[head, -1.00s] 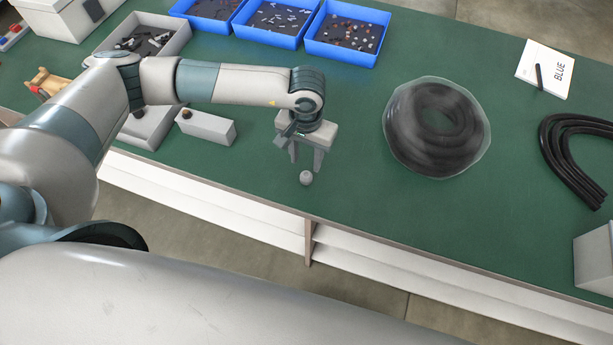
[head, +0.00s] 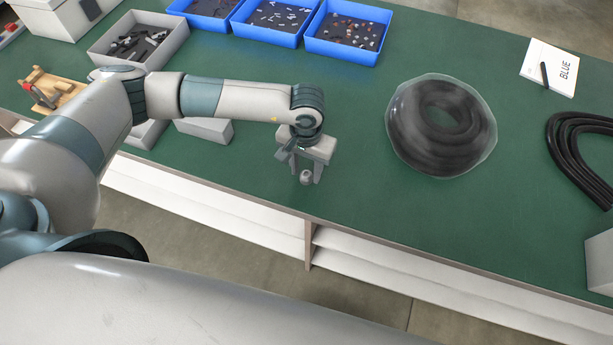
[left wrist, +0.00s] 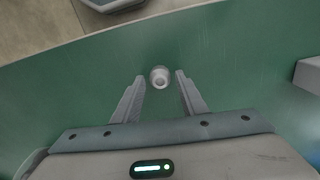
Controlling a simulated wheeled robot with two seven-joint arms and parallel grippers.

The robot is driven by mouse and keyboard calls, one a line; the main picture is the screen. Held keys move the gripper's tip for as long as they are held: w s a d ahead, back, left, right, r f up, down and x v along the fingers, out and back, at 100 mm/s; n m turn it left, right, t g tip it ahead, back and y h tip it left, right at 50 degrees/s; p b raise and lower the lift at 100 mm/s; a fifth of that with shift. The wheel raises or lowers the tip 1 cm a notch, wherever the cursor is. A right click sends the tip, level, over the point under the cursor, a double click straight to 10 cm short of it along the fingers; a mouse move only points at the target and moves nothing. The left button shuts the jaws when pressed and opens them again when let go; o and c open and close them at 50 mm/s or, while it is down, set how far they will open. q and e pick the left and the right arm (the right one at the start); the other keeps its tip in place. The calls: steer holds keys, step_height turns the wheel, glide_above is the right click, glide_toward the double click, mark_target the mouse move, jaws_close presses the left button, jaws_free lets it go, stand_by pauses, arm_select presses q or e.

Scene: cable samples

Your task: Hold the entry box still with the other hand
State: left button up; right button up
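No part is labelled as the entry box. A plain grey box (head: 206,130) on the green bench, partly behind my left arm, may be it; a box also shows at the right edge of the left wrist view (left wrist: 309,76). Another grey box (head: 600,262) is cut off at the right edge. My left gripper (head: 306,177) points down near the bench's front edge, open. A small pale round fitting (left wrist: 160,77) stands by its fingertips, between their lines, with gaps on both sides. It also shows in the head view (head: 306,178). My right gripper is not in view.
A bagged black cable coil (head: 440,125) lies right of my left gripper, with loose black cables (head: 578,150) beyond. A card marked BLUE (head: 549,67), blue trays (head: 345,48) and a grey tray (head: 112,55) lie farther back. The bench between gripper and coil is clear.

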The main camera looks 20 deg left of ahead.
mark_target(306, 173)
arm_select(q)
steer(key=shift+c, duration=0.4)
steer(key=c, duration=0.7)
steer(key=shift+r+p, duration=0.7)
steer(key=shift+r, duration=1.8)
steer(key=shift+c, duration=0.2)
